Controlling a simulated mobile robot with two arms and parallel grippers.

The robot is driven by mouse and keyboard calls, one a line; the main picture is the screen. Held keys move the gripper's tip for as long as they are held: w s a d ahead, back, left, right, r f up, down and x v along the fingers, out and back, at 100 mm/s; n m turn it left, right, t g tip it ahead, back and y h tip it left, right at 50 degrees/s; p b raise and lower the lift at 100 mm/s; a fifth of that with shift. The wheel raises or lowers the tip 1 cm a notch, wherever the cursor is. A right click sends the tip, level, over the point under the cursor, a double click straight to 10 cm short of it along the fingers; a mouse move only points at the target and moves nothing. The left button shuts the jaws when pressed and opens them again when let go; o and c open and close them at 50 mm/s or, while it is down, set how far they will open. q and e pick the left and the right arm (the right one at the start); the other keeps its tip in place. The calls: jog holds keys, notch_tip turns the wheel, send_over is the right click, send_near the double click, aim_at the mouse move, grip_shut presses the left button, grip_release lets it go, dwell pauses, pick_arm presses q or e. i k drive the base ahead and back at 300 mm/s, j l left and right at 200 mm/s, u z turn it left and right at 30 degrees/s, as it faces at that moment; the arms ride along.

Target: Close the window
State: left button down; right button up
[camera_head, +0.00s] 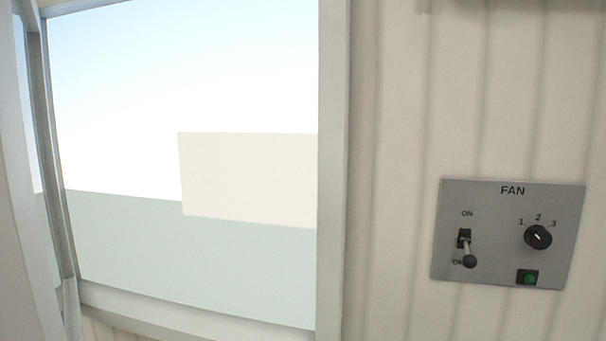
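The window frame (333,170) is pale grey and fills the left half of the head view. Through its opening I see a bright sky, a cream block and a grey-green band. At the far left, a sash (47,150) shows edge-on at an angle to the frame, with a strip of glass beside it. The sash looks swung open, with its far parts cut off by the picture edge. The window sill (190,322) runs along the bottom. I see no handle. Neither of my grippers is in view.
A grey fan panel (508,270) is on the ribbed cream wall (395,150) right of the window. It carries a toggle switch (466,248) tilted down, a black knob (538,237) and a green light (528,278). A dark object (520,5) is cut off at the top right.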

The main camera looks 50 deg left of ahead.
aim_at(40, 300)
jog(key=u, duration=0.45)
jog(key=j+u, duration=0.15)
jog(key=u, duration=0.3)
jog(key=j+u, duration=0.15)
jog(key=u, duration=0.25)
jog(key=j+u, duration=0.1)
jog(key=u, duration=0.35)
jog(key=j+u, duration=0.1)
jog(key=u, duration=0.35)
jog(key=j+u, duration=0.1)
jog(key=u, duration=0.35)
